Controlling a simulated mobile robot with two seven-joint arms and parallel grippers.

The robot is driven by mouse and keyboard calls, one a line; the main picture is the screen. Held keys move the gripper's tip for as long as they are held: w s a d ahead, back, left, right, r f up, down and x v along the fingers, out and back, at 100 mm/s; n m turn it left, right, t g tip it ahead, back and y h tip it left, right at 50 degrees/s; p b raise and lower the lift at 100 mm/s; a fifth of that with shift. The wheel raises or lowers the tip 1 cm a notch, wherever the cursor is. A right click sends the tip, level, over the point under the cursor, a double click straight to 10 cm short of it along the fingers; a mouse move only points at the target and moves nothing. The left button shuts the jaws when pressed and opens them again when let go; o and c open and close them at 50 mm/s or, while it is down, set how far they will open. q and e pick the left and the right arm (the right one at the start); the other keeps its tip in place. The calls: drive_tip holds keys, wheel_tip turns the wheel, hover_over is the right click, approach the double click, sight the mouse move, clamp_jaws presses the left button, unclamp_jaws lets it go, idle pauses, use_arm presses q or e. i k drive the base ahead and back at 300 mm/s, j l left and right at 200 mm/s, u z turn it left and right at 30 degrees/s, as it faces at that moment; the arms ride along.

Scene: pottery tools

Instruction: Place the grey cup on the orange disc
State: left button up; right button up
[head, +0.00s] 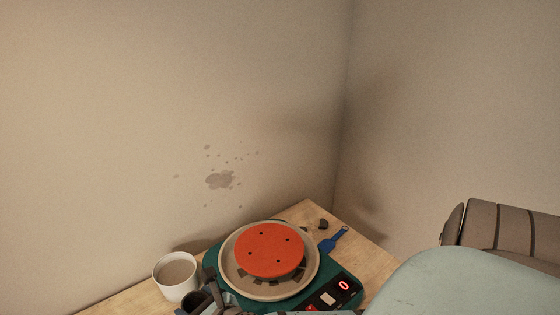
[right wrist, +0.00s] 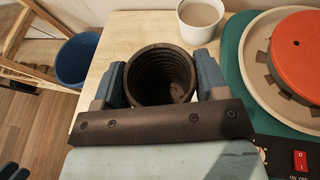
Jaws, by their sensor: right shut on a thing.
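The dark grey cup (right wrist: 160,85) is upright between the blue fingers of my right gripper (right wrist: 163,78), which is shut on it. In the head view the cup (head: 190,301) shows only in part at the bottom edge, with the gripper (head: 204,299) beside it. The orange disc (head: 269,250) is round with small dark holes. It sits flat and bare on the wheel's pale tray, right of the held cup. It also shows cut off in the right wrist view (right wrist: 300,50). My left gripper is not in view.
A white cup (head: 176,280) stands left of the pale round tray (head: 229,270) on the green pottery wheel (head: 342,284). A blue tool (head: 333,240) and a small dark lump (head: 323,224) lie behind on the wooden table (head: 132,301). A blue bucket (right wrist: 77,60) stands below, left.

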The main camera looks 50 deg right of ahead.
sight(268, 246)
drive_tip(key=k+l, duration=0.1)
drive_tip(key=l, duration=1.45)
